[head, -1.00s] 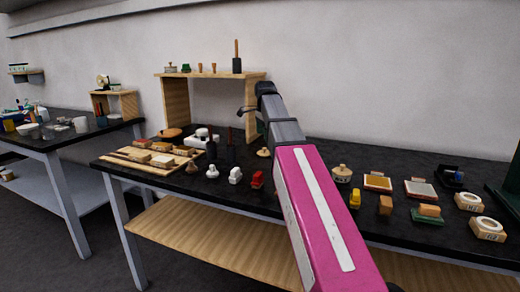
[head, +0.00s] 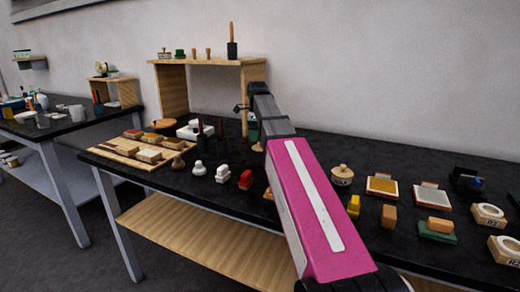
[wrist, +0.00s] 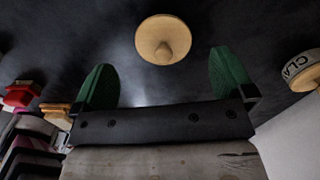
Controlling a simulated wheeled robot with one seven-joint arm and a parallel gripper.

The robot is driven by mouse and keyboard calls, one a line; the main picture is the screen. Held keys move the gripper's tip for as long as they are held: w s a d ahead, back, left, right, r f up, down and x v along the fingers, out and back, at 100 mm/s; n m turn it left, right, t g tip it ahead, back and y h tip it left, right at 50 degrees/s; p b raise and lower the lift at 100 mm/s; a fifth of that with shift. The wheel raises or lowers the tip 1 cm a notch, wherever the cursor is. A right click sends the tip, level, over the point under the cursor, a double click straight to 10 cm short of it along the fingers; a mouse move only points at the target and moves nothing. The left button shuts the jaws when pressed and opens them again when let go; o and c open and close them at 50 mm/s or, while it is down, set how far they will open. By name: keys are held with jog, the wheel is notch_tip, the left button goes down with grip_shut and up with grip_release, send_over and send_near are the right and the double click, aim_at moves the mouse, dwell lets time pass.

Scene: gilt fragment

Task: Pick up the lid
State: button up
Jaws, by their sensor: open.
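In the head view the lid (head: 258,147) shows only in part, beside my arm, which hides the rest. My gripper (wrist: 165,82) is open and empty, with two green fingers set wide apart. The lid appears beyond the fingertips, roughly centred between them, and is not touched. In the head view my gripper shows only as a small dark shape beyond the arm's end.
A lidded jar (head: 342,175) stands to the lid's right; lettering shows on a jar (wrist: 300,68) in the wrist view. A red item (head: 246,180) stands nearer the front edge. A wooden shelf (head: 210,62) rises behind. Stamps and pads (head: 382,187) fill the right side.

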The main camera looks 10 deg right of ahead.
aim_at(259, 144)
jog(key=shift+d+f, duration=0.2)
jog(key=shift+f, duration=1.2)
jog(key=shift+d+f, duration=0.15)
jog(key=shift+f, duration=1.25)
jog(key=c, duration=0.9)
